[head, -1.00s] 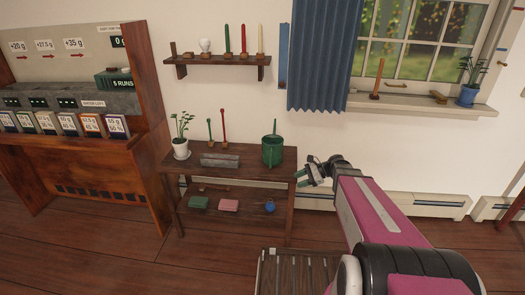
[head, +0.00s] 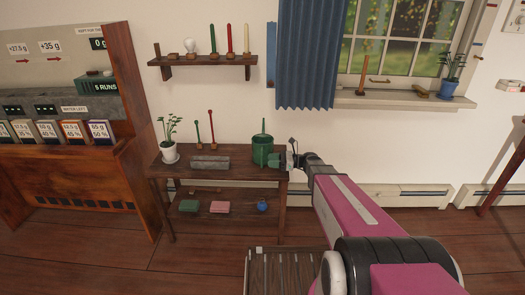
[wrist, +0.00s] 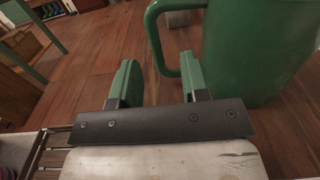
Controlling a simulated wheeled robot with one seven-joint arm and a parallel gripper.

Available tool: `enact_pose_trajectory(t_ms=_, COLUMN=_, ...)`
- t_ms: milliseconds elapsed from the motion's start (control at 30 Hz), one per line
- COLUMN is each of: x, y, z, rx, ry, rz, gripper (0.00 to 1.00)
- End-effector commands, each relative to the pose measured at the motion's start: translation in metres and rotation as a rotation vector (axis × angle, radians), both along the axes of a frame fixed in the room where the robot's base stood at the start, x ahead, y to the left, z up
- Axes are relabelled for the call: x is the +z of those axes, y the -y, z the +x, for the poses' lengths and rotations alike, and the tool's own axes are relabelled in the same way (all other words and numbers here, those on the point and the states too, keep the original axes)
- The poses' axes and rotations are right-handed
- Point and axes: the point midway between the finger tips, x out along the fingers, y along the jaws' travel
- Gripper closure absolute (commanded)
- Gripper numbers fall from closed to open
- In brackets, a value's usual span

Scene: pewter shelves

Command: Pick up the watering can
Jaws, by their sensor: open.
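The green watering can (head: 262,151) stands upright at the right end of the brown shelf table's top. It also fills the upper right of the wrist view (wrist: 255,55), with its looped handle (wrist: 153,32) on its left side. My gripper (head: 284,160) is at the right side of the can in the head view. In the wrist view my gripper (wrist: 160,78) is open, with its two green-padded fingers apart. The handle's lower bend appears between the fingertips or just beyond them; I cannot tell whether they touch it. Nothing is held.
The shelf table (head: 225,170) also bears a potted plant (head: 169,145), a grey block (head: 210,162) and two thin upright sticks. Green, pink and blue items lie on its lower shelf. A wall shelf (head: 203,62) hangs above.

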Motion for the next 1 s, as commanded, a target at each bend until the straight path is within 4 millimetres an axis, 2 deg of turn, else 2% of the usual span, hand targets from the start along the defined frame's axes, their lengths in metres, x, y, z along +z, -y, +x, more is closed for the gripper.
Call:
enact_pose_trajectory(t_ms=400, x=0.003, y=-0.047, z=-0.003, rx=0.001, ry=0.001, rz=0.0, gripper=0.58)
enact_pose_trajectory(t_ms=667, x=0.003, y=-0.051, z=-0.003, rx=-0.001, ry=0.001, rz=0.0, gripper=0.58)
enact_pose_trajectory(t_ms=767, x=0.003, y=-0.051, z=-0.003, rx=-0.001, ry=0.001, rz=0.0, gripper=0.88)
enact_pose_trajectory(t_ms=800, x=0.003, y=-0.051, z=-0.003, rx=-0.001, ry=0.001, rz=0.0, gripper=1.0)
enact_pose_trajectory(t_ms=1000, x=0.003, y=-0.051, z=-0.003, rx=0.0, ry=0.001, rz=-0.001, gripper=1.0)
